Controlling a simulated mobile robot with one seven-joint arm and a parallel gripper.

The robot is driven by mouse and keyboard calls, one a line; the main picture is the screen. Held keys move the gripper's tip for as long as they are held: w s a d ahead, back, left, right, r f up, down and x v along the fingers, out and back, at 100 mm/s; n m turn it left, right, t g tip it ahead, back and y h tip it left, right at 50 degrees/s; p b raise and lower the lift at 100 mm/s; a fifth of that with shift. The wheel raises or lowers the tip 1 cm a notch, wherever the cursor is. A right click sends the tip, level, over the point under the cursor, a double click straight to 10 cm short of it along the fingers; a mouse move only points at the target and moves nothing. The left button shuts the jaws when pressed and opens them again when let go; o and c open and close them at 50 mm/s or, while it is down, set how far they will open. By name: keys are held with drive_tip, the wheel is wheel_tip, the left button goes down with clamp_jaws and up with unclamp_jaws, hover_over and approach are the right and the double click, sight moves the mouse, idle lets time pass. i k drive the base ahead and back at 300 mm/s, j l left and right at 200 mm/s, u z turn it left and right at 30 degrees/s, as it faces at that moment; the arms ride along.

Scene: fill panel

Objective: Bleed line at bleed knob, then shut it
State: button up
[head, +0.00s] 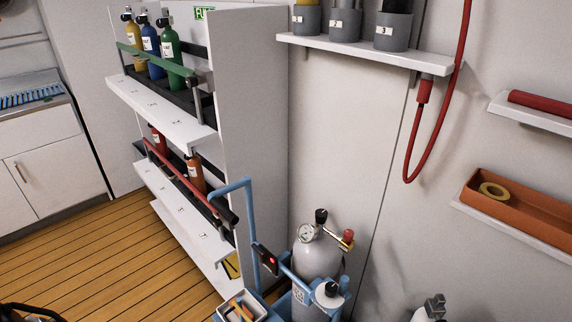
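A white gas cylinder (318,262) stands upright in a blue trolley at the bottom centre. Its top carries a round gauge (306,233), a black knob (321,215) and a brass side fitting with a red knob (348,236). I cannot tell from any marking which of these is the bleed knob, or whether it is open. A red hose (434,134) hangs in a loop on the wall, with a red end piece (424,92) below the shelf. My gripper is not clearly visible in the head view.
A rack (160,108) holds several coloured bottles behind bars. A wall shelf (370,50) holds numbered grey cups. An orange tray (515,203) holds a yellow ring.

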sight(348, 236)
drive_tip(key=i+j+z, duration=0.1)
drive_tip(key=j+z, duration=0.25)
drive_tip(key=j, duration=0.15)
drive_tip(key=j+z, duration=0.35)
drive_tip(key=j, duration=0.15)
drive_tip(key=z, duration=0.5)
drive_tip(key=j+z, duration=0.15)
drive_tip(key=z, duration=0.3)
drive_tip(key=j+z, duration=0.1)
drive_tip(key=z, duration=0.4)
